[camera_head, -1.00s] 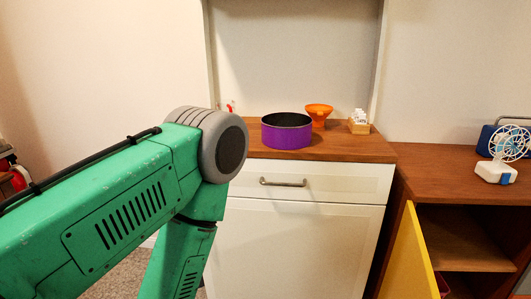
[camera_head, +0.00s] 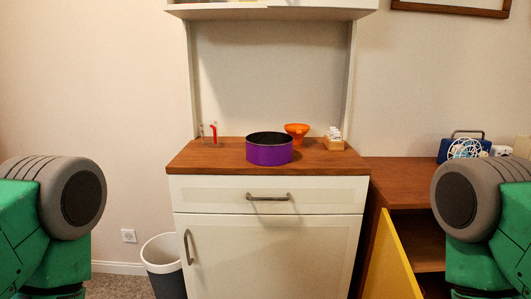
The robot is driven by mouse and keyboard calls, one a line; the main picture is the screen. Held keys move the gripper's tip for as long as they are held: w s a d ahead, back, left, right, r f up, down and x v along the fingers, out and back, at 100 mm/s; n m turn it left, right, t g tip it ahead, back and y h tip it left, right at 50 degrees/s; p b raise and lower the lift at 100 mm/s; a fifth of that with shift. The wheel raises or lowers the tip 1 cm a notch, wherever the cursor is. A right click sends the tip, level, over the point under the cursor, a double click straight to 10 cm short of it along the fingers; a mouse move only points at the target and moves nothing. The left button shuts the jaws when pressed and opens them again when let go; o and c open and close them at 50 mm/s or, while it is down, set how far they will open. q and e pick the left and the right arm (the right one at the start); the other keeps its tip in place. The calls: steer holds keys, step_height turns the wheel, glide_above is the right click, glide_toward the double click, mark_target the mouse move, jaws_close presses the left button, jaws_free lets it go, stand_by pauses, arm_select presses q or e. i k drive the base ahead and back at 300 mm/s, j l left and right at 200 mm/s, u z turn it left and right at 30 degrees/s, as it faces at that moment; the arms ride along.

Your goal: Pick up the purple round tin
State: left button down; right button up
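The purple round tin (camera_head: 268,154) stands upright on the wooden top of the white hutch, near the middle of the counter. Its top is open and its inside is dark. Green arm links with grey joints show at the left and right edges of the head view. Neither of my grippers is in the picture, and nothing touches the tin.
An orange funnel-like item (camera_head: 297,131) stands close behind the tin. A small wooden box with white items (camera_head: 334,141) is at right, a red item (camera_head: 214,132) at left. A yellow door (camera_head: 395,262) stands open at lower right. A bin (camera_head: 163,262) is at lower left.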

mark_target(267, 148)
steer(key=i+j, duration=0.15)
steer(key=j, duration=0.2)
steer(key=i+j+z, duration=0.1)
steer(key=j, duration=0.2)
steer(key=i+j, duration=0.2)
steer(key=j, duration=0.15)
steer(key=i+j, duration=0.1)
steer(key=j, duration=0.25)
steer(key=i+j+z, duration=0.1)
steer(key=j, duration=0.25)
